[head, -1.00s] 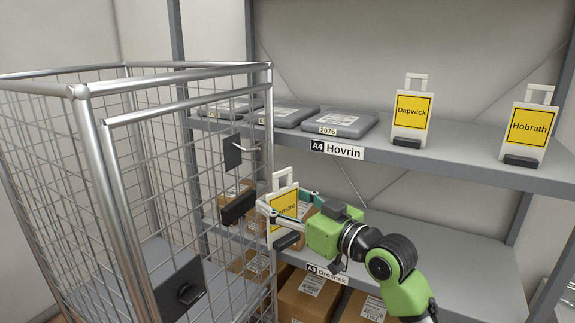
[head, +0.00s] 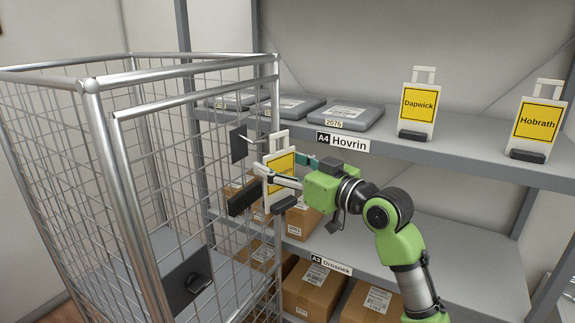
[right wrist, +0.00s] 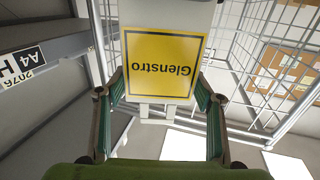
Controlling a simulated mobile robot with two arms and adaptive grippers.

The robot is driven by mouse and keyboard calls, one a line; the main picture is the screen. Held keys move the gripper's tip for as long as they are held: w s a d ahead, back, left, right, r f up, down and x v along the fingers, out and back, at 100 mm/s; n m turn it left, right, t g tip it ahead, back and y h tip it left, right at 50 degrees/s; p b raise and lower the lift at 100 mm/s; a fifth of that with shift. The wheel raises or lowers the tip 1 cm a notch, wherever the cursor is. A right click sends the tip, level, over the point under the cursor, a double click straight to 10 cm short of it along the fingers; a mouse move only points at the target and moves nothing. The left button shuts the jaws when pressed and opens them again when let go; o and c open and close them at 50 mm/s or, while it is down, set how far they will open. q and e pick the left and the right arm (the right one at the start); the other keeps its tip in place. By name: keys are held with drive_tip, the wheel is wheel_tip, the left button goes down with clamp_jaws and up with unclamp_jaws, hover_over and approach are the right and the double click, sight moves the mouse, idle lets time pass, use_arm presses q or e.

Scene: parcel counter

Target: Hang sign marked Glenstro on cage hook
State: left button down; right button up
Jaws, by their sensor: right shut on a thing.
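The Glenstro sign (head: 281,164) is a white board with a yellow label and a handle loop on top. My right gripper (head: 283,170) is shut on it and holds it upright in the air beside the cage. In the right wrist view the sign (right wrist: 163,62) appears upside down between the two fingers (right wrist: 160,105), its label readable. The cage hook (head: 256,139) is a short metal prong on a dark plate (head: 239,145) on the cage's right side. The sign's handle is at about hook height in the picture, just right of it; I cannot tell whether they touch. My left gripper is not in view.
The wire cage (head: 136,78) fills the left. A shelf rack (head: 460,152) stands behind, holding grey parcels (head: 345,115), the Dapwick sign (head: 418,104) and the Hobrath sign (head: 536,121). Boxes (head: 313,287) sit below. A black latch block (head: 242,201) projects near the held sign.

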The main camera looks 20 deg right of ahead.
drive_tip(key=shift+w+a+f, duration=0.1)
drive_tip(key=shift+w+a, duration=0.8)
drive_tip(key=shift+w, duration=0.2)
drive_tip(key=shift+w+a+f, duration=0.1)
drive_tip(key=shift+w+a, duration=0.75)
drive_tip(key=shift+w, duration=0.25)
drive_tip(key=shift+w+a+f, duration=0.1)
drive_tip(key=shift+f, duration=0.35)
drive_tip(key=shift+w+a+f, duration=0.2)
drive_tip(key=shift+f, duration=0.05)
